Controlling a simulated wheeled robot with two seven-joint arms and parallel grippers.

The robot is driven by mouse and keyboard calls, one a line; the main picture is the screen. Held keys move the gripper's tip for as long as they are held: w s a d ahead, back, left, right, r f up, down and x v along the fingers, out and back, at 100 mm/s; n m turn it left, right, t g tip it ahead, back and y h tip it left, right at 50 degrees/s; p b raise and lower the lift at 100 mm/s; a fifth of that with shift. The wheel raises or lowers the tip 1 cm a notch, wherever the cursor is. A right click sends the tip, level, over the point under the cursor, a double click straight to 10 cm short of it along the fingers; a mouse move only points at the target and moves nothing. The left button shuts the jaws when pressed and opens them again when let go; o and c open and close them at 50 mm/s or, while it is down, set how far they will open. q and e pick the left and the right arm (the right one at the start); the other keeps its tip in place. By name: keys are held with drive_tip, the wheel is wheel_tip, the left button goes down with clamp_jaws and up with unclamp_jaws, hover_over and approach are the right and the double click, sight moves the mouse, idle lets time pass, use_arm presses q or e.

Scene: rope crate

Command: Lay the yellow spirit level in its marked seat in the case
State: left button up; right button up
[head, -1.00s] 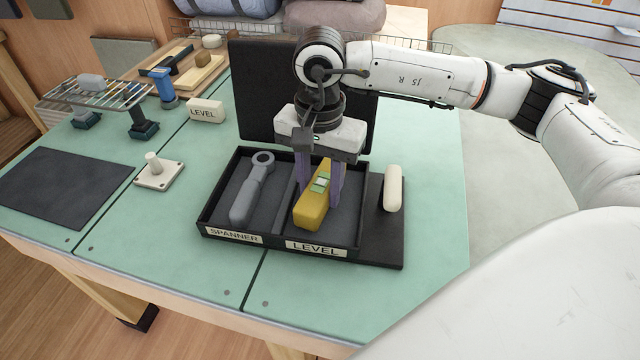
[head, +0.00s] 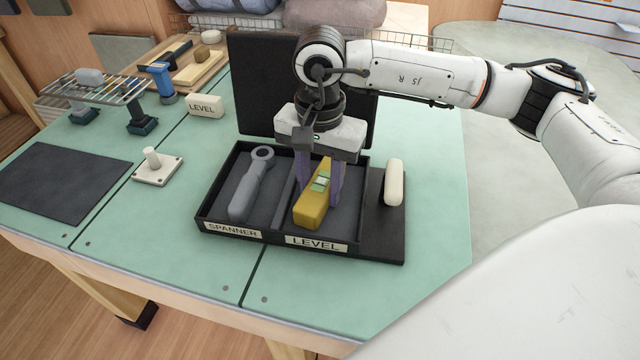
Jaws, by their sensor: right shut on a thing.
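The yellow spirit level (head: 311,211) is in the right compartment of the black case (head: 282,240), behind the LEVEL label (head: 316,244). It lies lengthwise, front to back, with a pale green vial on top. My right gripper (head: 320,190) reaches down from above, its purple fingers on either side of the level, shut on it. The level seems at or very near the compartment floor; I cannot tell whether it touches. A grey spanner (head: 250,185) lies in the left compartment, behind the SPANNER label (head: 233,230). My left gripper is out of view.
The case's dark lid (head: 260,90) stands up behind it.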

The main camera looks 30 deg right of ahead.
sight(320, 184)
drive_tip(key=shift+f, duration=0.15)
drive_tip(key=o, duration=1.4)
drive_tip(key=shift+c, duration=0.2)
wheel_tip(320, 184, up, 10)
drive_tip(key=shift+r, duration=0.2)
